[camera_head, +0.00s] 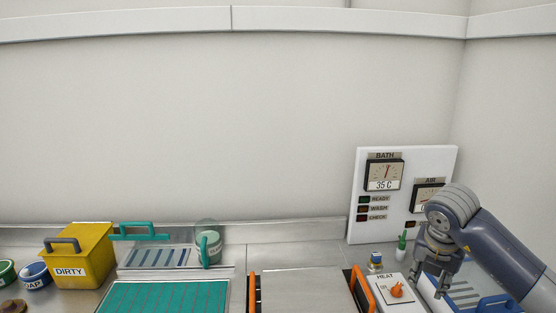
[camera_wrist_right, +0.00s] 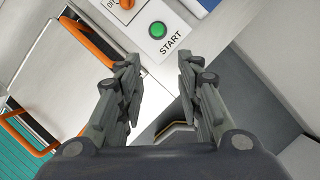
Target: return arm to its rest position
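My right gripper (camera_head: 427,290) hangs at the right of the head view, fingers pointing down, beside the white HEAT panel (camera_head: 385,279) with its orange knob (camera_head: 397,290). In the right wrist view the two fingers of my right gripper (camera_wrist_right: 155,90) are spread apart with nothing between them. A green START button (camera_wrist_right: 157,30) and part of an orange knob (camera_wrist_right: 127,4) show beyond the fingertips. My right arm (camera_head: 500,254) comes in from the right edge and partly covers the AIR gauge panel. My left gripper does not show in either view.
A gauge board (camera_head: 357,222) stands at the back right, reading 35 C on the BATH dial. Orange handles (camera_head: 252,291) flank the middle plate.

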